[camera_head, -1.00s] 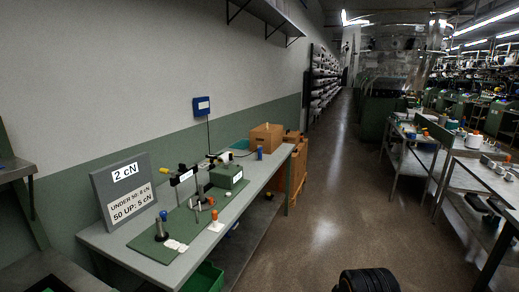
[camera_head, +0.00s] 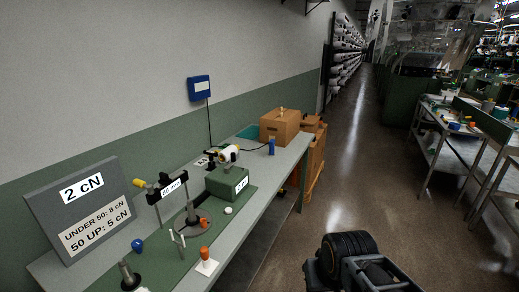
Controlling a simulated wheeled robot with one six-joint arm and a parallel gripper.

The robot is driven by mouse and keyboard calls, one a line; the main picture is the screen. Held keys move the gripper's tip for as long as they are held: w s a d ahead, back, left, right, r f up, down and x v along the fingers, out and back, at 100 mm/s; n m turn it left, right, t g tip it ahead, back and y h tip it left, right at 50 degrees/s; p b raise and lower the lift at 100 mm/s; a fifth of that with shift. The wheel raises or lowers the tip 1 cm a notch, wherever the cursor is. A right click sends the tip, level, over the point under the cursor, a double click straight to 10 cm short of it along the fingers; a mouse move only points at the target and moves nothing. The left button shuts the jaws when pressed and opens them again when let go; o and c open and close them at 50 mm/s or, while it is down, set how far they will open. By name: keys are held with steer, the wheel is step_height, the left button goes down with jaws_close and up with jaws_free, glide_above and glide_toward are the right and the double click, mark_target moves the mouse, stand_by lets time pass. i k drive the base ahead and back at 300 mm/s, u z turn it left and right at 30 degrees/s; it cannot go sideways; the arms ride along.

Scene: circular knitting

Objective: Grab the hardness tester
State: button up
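I cannot tell for sure which item is the hardness tester. On the bench's green mat (camera_head: 185,262) stand a post device with a yellow knob and a black labelled bar (camera_head: 170,189), a green box with a white label (camera_head: 227,182), and a white-and-yellow spool-like part (camera_head: 228,154) above the box. A small blue round-topped item (camera_head: 137,245) and an orange-topped piece on a white card (camera_head: 206,262) are nearer. A dark blue upright item (camera_head: 271,147) stands farther back. Dark parts of my arm show at the bottom; my gripper's fingertips are not visible.
A grey sign (camera_head: 84,207) stands at the bench's near left. A cardboard box (camera_head: 280,126) sits at its far end, and a blue wall box (camera_head: 199,88) hangs above. The aisle floor (camera_head: 345,185) right of the bench is clear. Metal tables (camera_head: 450,140) stand across it.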

mark_target(271, 144)
steer(key=z, duration=0.75)
steer(key=i, duration=3.8)
steer(key=u, duration=4.55)
